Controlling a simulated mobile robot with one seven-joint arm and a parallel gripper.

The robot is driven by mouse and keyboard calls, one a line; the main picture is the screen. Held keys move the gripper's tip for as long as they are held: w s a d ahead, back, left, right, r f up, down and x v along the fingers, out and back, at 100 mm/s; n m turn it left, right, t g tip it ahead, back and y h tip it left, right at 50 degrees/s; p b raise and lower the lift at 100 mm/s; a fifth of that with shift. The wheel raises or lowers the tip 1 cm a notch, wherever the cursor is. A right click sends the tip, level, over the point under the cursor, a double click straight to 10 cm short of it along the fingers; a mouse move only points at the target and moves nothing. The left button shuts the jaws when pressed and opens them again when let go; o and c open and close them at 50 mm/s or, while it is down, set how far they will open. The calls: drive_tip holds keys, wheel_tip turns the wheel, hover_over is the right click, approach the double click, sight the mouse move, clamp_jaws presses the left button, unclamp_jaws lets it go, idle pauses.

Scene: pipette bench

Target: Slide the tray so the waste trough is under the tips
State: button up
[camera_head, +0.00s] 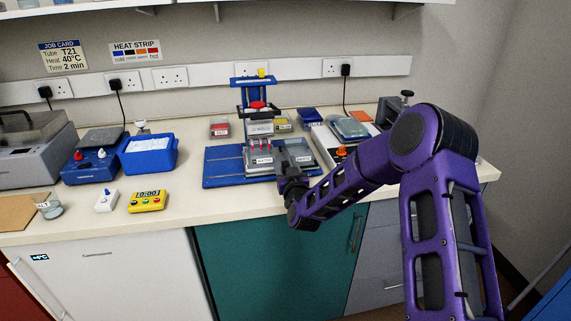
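A grey sliding tray (262,175) with labelled front sits on a blue base with rails (220,170), toward the base's right half. A pale compartment (300,148) shows at the tray's right; I cannot read which trough it is. A multichannel pipette (260,126) in a blue stand (250,84) is upright over the back of the tray.
A blue tub (150,154), a blue block device (90,166) and a yellow timer (147,201) stand to the left. Small coloured boxes (220,128) and a white device (343,135) stand near the base. The left part of the blue base is bare.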

clamp_jaws()
idle(1.2)
